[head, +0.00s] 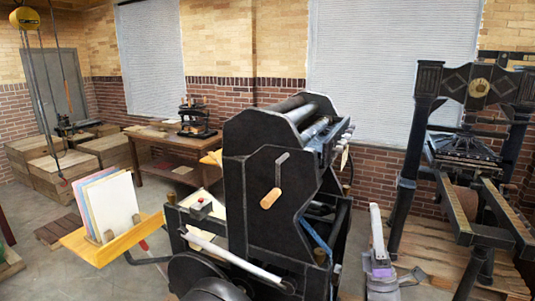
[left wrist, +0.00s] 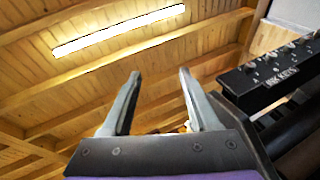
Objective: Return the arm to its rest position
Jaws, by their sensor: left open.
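My left gripper (head: 376,210) points up in the head view, just right of the dark press (head: 250,185) with the wooden crank handle. Its light grey fingers and a purple patch show there. In the left wrist view the two fingers of the left gripper (left wrist: 160,74) stand apart with nothing between them, aimed at the ceiling. The press's black bar marked "INK KEYS" (left wrist: 280,78) is close on the right of that view. My right gripper is in neither view.
A tall black hand press (head: 478,150) stands at the right on wooden boards. A wooden tray (head: 100,243) with coloured sheets juts out left of the dark press. A wooden table (head: 160,165) stands at the back. The floor has a narrow gap between the two presses.

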